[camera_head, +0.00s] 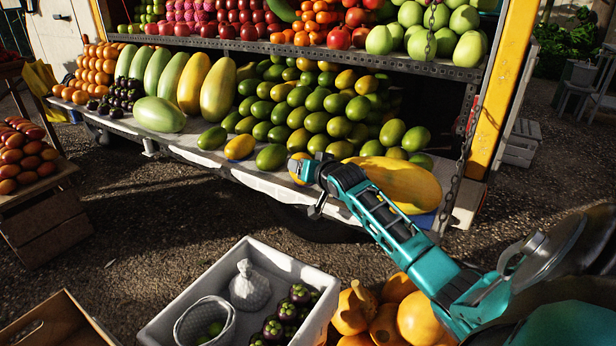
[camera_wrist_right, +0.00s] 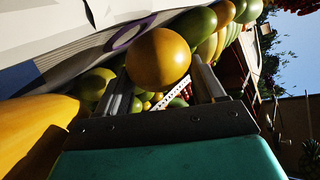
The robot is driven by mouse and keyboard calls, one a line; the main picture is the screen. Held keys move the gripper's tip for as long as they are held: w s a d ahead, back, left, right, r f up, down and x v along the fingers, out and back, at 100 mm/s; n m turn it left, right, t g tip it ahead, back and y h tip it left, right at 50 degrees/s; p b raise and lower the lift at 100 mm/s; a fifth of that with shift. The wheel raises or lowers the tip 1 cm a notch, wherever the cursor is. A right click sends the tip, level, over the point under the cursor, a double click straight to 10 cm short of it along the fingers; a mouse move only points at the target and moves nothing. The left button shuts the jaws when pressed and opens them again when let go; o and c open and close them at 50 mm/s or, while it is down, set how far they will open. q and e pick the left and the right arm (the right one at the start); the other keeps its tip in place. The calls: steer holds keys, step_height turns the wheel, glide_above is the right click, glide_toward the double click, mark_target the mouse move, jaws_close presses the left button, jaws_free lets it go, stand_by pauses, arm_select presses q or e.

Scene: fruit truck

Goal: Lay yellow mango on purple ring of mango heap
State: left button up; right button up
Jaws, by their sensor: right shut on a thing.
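My right gripper (camera_head: 303,172) reaches in from the right to the front edge of the truck's lower shelf, beside the mango heap. In the wrist view its two fingers (camera_wrist_right: 162,82) are shut on a yellow mango (camera_wrist_right: 158,60). A sliver of that mango (camera_head: 296,164) shows in the head view behind the gripper. The mango heap (camera_head: 318,122) is a pile of mostly green mangoes with some yellow ones. In the wrist view a purple ring (camera_wrist_right: 128,34) lies on the pale shelf surface, just beyond the held mango. I cannot make out the ring in the head view.
Another yellow mango (camera_head: 240,147) lies on the shelf left of my gripper. A large yellow fruit (camera_head: 405,184) lies right of it. A white crate (camera_head: 175,325) and orange pumpkins (camera_head: 420,318) stand in front. Gravel ground is clear between truck and crate.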

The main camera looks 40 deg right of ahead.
steer(key=shift+f, duration=0.7)
steer(key=o, duration=0.7)
arm_select(q)
steer(key=shift+w+d+r, duration=0.15)
steer(key=shift+w+r, duration=0.1)
steer(key=shift+r, duration=0.05)
